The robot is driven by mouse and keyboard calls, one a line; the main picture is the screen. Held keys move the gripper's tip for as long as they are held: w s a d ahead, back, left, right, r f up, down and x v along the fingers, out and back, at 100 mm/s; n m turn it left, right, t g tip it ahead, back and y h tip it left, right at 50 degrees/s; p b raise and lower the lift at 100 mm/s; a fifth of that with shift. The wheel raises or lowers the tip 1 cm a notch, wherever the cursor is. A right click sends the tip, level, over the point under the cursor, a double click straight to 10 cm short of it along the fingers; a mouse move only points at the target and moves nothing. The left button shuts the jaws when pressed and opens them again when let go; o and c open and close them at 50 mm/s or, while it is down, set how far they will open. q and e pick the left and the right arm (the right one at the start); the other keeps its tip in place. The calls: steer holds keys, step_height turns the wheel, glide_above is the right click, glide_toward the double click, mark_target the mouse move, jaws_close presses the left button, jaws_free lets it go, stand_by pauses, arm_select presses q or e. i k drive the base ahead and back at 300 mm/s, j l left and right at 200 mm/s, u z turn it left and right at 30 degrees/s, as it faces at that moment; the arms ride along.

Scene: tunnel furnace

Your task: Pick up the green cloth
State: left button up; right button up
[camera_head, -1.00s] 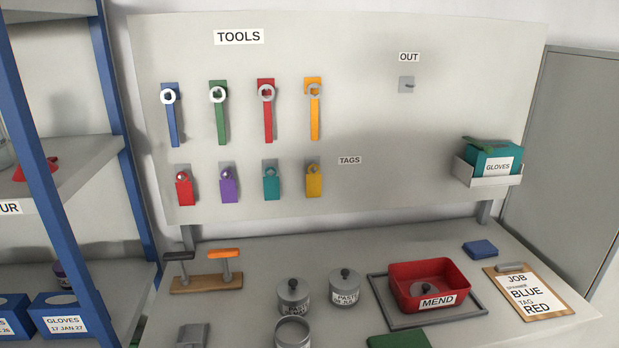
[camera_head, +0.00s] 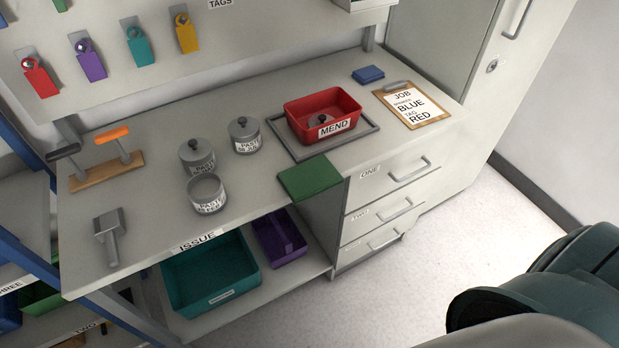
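The green cloth (camera_head: 310,178) is a flat, dark green folded square. It lies on the front edge of the workbench, just in front of the grey tray (camera_head: 347,141) that bears the red MEND box (camera_head: 318,112). Its near corner reaches the bench edge by the drawers. Nothing covers it. Neither of my grippers shows in the view. A dark, rounded part of my own body fills the lower right, well apart from the cloth.
Grey paste tins (camera_head: 207,194) stand left of the cloth, and a metal scoop (camera_head: 109,236) lies farther left. A clipboard (camera_head: 411,104) and a blue cloth (camera_head: 368,75) lie at the right. Teal (camera_head: 212,272) and purple (camera_head: 280,238) bins sit below. The floor before the drawers is clear.

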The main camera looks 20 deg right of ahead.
mark_target(303, 182)
steer(key=i+l+u, duration=0.1)
steer(key=l, duration=0.8)
steer(key=l+u, duration=0.1)
steer(key=l, duration=0.8)
